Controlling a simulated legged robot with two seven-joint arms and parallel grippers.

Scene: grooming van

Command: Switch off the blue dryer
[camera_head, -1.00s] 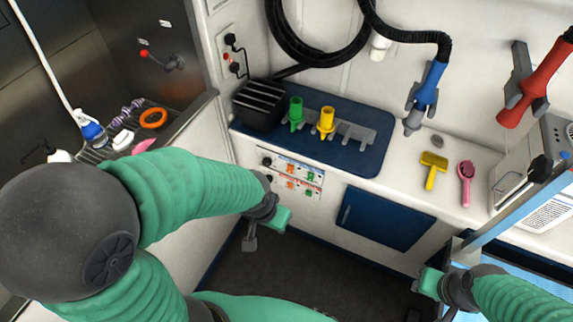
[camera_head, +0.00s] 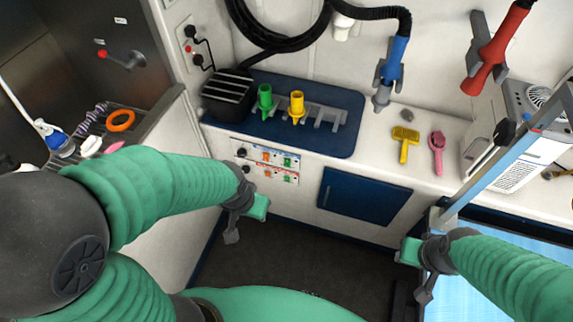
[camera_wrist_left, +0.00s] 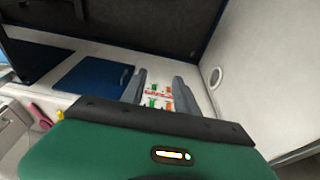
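The blue dryer (camera_head: 394,68) hangs in a grey holder on the back wall, on a black hose. A white panel (camera_head: 268,160) with orange and green switches is on the counter front, below the blue mat; it also shows in the left wrist view (camera_wrist_left: 158,98), between my fingers. Which switch belongs to the blue dryer is too small to tell. My left gripper (camera_head: 248,212) is in front of and below the panel, apart from it. Its two grey fingers (camera_wrist_left: 160,88) are spread and empty. My right gripper (camera_head: 416,262) is at the right, apart from the counter; its fingers are unclear.
A blue mat (camera_head: 340,142) on the counter bears a rack with green and yellow nozzles. A yellow brush (camera_head: 405,142) and a pink brush (camera_head: 437,150) lie to its right. A red dryer (camera_head: 490,60) hangs at upper right. A blue cabinet door (camera_head: 362,198) is below. The dark floor (camera_head: 300,260) is clear.

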